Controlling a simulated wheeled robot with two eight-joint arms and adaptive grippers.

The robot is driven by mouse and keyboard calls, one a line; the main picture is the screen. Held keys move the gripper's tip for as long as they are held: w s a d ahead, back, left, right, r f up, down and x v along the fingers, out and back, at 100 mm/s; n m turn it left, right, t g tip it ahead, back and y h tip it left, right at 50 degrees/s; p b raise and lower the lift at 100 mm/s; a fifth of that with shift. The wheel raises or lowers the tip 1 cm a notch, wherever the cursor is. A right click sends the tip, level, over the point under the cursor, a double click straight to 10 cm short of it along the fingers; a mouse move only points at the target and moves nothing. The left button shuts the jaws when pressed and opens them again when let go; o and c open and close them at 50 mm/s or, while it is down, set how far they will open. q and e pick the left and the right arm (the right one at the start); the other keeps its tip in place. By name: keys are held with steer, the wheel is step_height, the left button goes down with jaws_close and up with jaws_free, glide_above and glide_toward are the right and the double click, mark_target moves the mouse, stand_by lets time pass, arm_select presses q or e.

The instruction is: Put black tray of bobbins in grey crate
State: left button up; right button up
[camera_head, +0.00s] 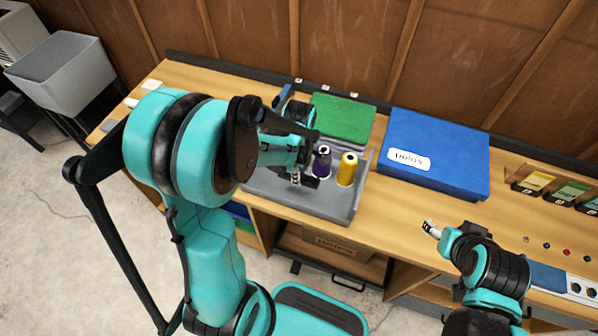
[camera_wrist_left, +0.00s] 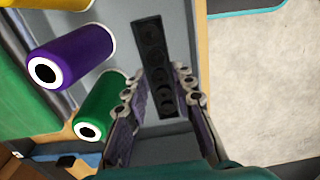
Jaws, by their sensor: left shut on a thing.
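The black tray of bobbins (camera_wrist_left: 158,70) is a narrow black strip with round bobbins in a row, seen in the left wrist view. My left gripper (camera_wrist_left: 165,100) is shut on its near end; in the head view this gripper (camera_head: 298,170) is over the grey crate (camera_head: 335,212). The crate is low-walled and stands on the bench. The tray is over or in the crate; I cannot tell whether it touches the floor. In the head view the arm and gripper largely hide it. My right gripper (camera_head: 432,229) is at the bench's front edge, away from the crate.
Behind are a green box (camera_head: 342,118) and a blue box (camera_head: 435,150). A grey tub (camera_head: 62,75) stands at far left.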

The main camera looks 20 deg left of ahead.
arm_select(q)
steer(key=shift+f+b, duration=3.05)
steer(key=shift+f, duration=0.7)
steer(key=o, duration=1)
steer(key=shift+r, duration=0.15)
step_height(320, 180, up, 12)
steer(key=shift+f, duration=0.1)
steer(key=s+d+r+m+t, duration=0.1)
steer(key=s+m+t, duration=0.1)
steer(key=m, duration=0.4)
steer(key=s+d+r+m+t, duration=0.1)
steer(key=s+m+t, duration=0.1)
steer(key=s+m, duration=0.2)
steer(key=s+d+r+m+t, duration=0.1)
steer(key=s+m+t, duration=0.1)
steer(key=m, duration=0.6)
steer(key=shift+s+d+r+m+t, duration=0.15)
steer(key=shift+s+d+m+t, duration=0.2)
steer(key=shift+t, duration=0.25)
